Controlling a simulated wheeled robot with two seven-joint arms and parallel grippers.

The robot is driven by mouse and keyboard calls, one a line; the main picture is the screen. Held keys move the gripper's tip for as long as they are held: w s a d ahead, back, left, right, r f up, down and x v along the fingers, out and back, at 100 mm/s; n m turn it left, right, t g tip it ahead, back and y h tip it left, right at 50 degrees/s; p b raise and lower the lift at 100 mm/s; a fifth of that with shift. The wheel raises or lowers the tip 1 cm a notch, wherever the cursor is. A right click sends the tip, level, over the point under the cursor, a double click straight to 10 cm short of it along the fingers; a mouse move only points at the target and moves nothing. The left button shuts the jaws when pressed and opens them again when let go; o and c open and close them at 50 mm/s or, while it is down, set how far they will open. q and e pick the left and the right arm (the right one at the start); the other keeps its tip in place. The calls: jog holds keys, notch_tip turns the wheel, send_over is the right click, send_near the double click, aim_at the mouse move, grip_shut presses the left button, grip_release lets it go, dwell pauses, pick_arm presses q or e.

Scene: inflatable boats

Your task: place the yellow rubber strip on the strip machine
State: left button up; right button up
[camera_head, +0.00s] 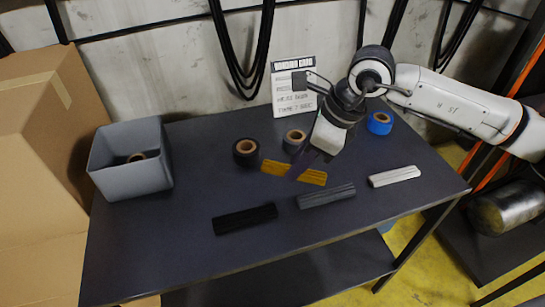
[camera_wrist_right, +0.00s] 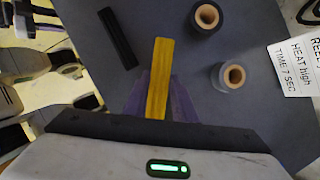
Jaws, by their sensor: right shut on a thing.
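The yellow rubber strip (camera_head: 277,168) is in the middle of the dark table in the head view, partly hidden behind the gripper fingers. My right gripper (camera_head: 299,170) reaches down from the upper right and is shut on the strip near its middle. In the right wrist view the strip (camera_wrist_right: 161,62) stands out lengthwise between the purple fingers (camera_wrist_right: 158,98). I cannot tell whether it touches the table or is just above it. My left gripper is not in view in the head view. I cannot make out a strip machine in either view.
Black (camera_head: 245,219), dark grey (camera_head: 326,195) and white (camera_head: 394,176) strips lie along the front of the table (camera_head: 190,240). Black (camera_head: 246,151), grey (camera_head: 295,139) and blue (camera_head: 380,123) tape rolls stand behind. A grey bin (camera_head: 130,175) is at the left, a printed card (camera_head: 292,90) at the back.

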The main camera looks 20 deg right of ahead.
jog(key=w+a+r+m+t+h, duration=0.2)
jog(key=w+m, duration=0.2)
jog(key=m, duration=0.4)
jog(key=m+h+p, duration=0.2)
jog(key=m, duration=0.1)
send_over(281, 180)
notch_tip(281, 180, down, 5)
jog(key=shift+f, duration=0.1)
notch_tip(281, 180, down, 4)
jog(key=shift+r, duration=0.2)
jog(key=shift+f, duration=0.25)
jog(key=o, duration=1)
jog(key=shift+r, duration=0.1)
jog(key=shift+o, duration=0.2)
